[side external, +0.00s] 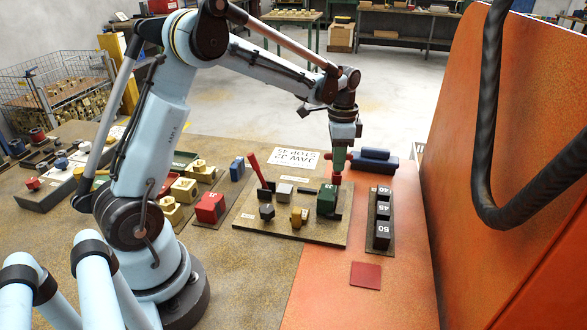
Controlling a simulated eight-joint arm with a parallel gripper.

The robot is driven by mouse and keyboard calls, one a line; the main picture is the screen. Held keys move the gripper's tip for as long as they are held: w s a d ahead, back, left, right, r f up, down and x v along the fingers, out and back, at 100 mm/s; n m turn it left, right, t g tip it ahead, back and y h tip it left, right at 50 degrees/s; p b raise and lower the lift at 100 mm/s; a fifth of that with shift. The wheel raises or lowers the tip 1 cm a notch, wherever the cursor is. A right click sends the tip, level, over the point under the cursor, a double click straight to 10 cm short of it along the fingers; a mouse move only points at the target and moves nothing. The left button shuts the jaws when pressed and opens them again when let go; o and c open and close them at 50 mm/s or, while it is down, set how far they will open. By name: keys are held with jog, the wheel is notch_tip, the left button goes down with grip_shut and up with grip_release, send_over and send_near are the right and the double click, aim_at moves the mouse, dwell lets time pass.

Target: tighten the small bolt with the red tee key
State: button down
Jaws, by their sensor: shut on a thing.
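My gripper (338,166) is above the back right part of a wooden board (300,232) and points straight down. It is shut on a red piece, seemingly the red tee key (337,179); its lower end is at the top of a dark green block (326,199). Whether it touches the block or a bolt is too small to tell. I cannot make out the small bolt; the gripper and key may hide it. A tilted red handle (256,169) rises from a dark base at the board's left back.
A rack of blocks marked 40, 45 and 50 (382,211) stands right. An orange panel (510,150) bounds the right side.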

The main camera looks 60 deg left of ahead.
jog(key=shift+r, duration=0.1)
jog(key=shift+r, duration=3.35)
